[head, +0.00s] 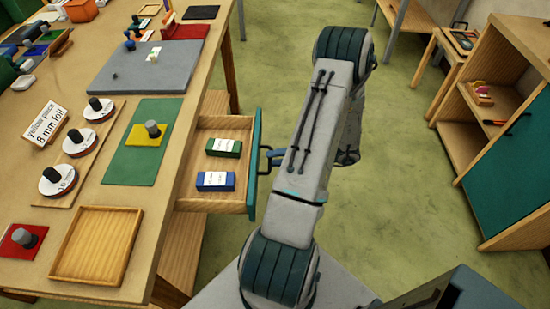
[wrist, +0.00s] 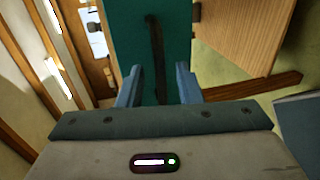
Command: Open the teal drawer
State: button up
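The teal drawer (head: 254,165) stands pulled out from the side of the wooden table, with its wooden inside showing. A green box (head: 223,147) and a blue box (head: 215,181), both with white labels, lie in it. Its dark handle (head: 265,161) is on the teal front, facing my arm. My gripper (head: 277,158) is at the handle, partly hidden by my arm. In the wrist view, my gripper (wrist: 159,86) has its two blue fingers apart, with the dark handle (wrist: 155,50) between them. Gaps show on both sides of the handle against the teal front (wrist: 177,30).
The table carries a grey board (head: 150,68), a green mat (head: 130,168), a wooden tray (head: 65,255) and several weights. A wooden cabinet (head: 470,130) with a teal door stands at the right. Green floor (head: 400,200) is clear between them.

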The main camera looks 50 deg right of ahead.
jog(key=b+v, duration=0.1)
jog(key=v, duration=1.2)
jog(key=shift+b, duration=0.35)
jog(key=w+a+r+n+g+h, duration=0.1)
jog(key=w+a+r+n+g, duration=0.45)
jog(key=a+n, duration=0.5)
jog(key=w+a+r+n+g+h, duration=0.1)
jog(key=w+a+r+n+g, duration=0.45)
jog(key=a+n, duration=0.45)
jog(key=s+a+r+n+t+h, duration=0.1)
jog(key=s+a+r+n+h, duration=0.1)
jog(key=a+r+n+h, duration=0.2)
jog(key=s+a+r+n+t+h, duration=0.1)
jog(key=a+r+n+h, duration=0.3)
jog(key=a+n, duration=0.6)
jog(key=s+n, duration=0.1)
jog(key=n, duration=1)
jog(key=shift+a+t+h, duration=0.3)
jog(key=shift+r, duration=0.1)
